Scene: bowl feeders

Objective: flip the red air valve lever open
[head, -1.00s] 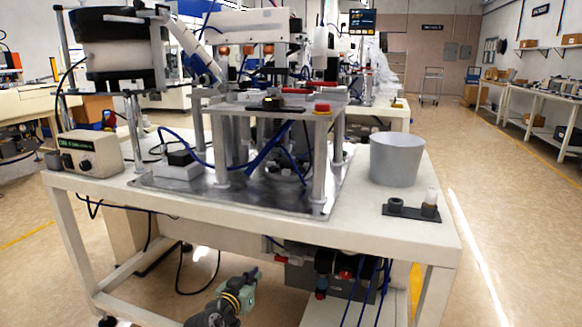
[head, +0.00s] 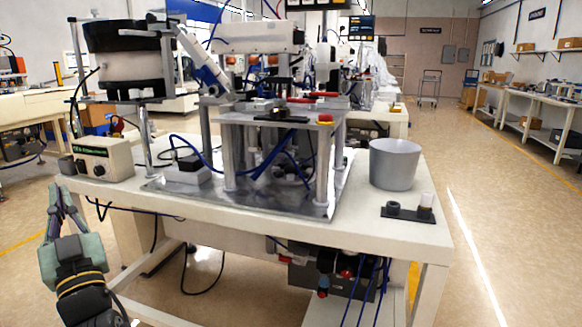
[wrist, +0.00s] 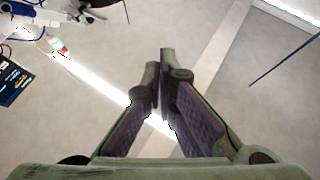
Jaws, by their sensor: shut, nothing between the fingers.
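Under the table on the right, a dark assembly (head: 328,264) carries small red parts. One red part (head: 346,273) is on its right, and another (head: 323,292) hangs at its lower left. They are too small to tell which, if any, is the air valve lever. My gripper (head: 58,190) is at the far left in the head view, pointing up beside the table's left front corner and well away from those parts. In the wrist view my gripper (wrist: 159,62) shows its fingertips together with nothing between them. No red lever can be made out in the wrist view.
The white table (head: 250,222) holds a control box (head: 104,158), a grey bin (head: 394,164) and a metal fixture with a red button (head: 325,118). Blue hoses (head: 365,290) hang under the table. Open floor lies to the right and front.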

